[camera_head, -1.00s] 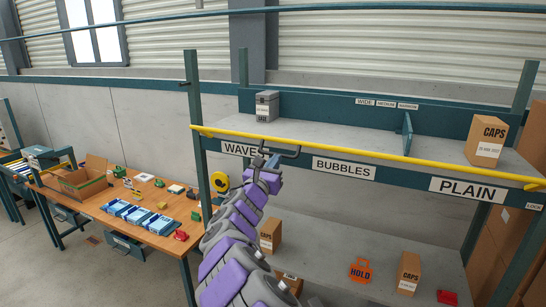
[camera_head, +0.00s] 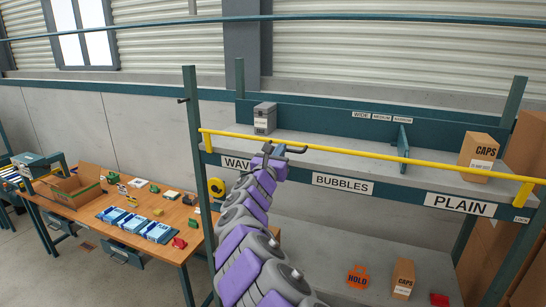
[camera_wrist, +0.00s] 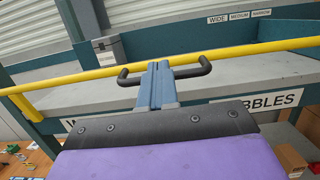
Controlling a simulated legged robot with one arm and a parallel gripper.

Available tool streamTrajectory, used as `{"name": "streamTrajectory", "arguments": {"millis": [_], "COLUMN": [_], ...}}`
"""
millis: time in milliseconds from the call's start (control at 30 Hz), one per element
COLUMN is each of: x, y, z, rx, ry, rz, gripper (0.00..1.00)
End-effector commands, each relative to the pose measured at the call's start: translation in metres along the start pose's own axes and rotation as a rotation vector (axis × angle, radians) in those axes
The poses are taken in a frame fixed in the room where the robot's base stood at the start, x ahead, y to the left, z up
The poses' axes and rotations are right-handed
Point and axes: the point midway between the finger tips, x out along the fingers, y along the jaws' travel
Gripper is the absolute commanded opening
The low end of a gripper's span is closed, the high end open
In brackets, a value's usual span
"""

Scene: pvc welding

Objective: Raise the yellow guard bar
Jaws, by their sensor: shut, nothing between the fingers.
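The yellow guard bar (camera_head: 380,156) runs along the front of the upper shelf. It stands a little above the shelf's front edge, with yellow end arms (camera_head: 524,193) sloping down to the frame. My gripper (camera_head: 279,150) is at the bar's left part, near the WAVE label. In the wrist view its blue-grey fingers (camera_wrist: 157,80) are shut and empty, with a dark hooked prong out to each side. The bar (camera_wrist: 240,48) crosses just beyond the fingertips and prongs. It looks close to or against them, but contact cannot be told.
A grey box (camera_head: 265,118) and a CAPS carton (camera_head: 480,155) stand on the upper shelf, with a teal divider (camera_head: 403,145) between. Lower are a CAPS carton (camera_head: 403,278) and an orange HOLD tag (camera_head: 358,277). A workbench (camera_head: 150,240) with blue trays is left.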

Motion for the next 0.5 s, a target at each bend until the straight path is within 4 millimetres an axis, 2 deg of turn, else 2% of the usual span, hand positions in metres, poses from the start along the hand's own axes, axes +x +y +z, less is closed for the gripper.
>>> {"name": "streamTrajectory", "arguments": {"millis": [233, 500], "x": [0.012, 0.014], "y": [-0.016, -0.017], "z": [0.005, 0.006], "rx": [0.003, 0.002], "ry": [0.001, 0.001], "rz": [-0.003, -0.002], "gripper": [0.00, 0.00]}}
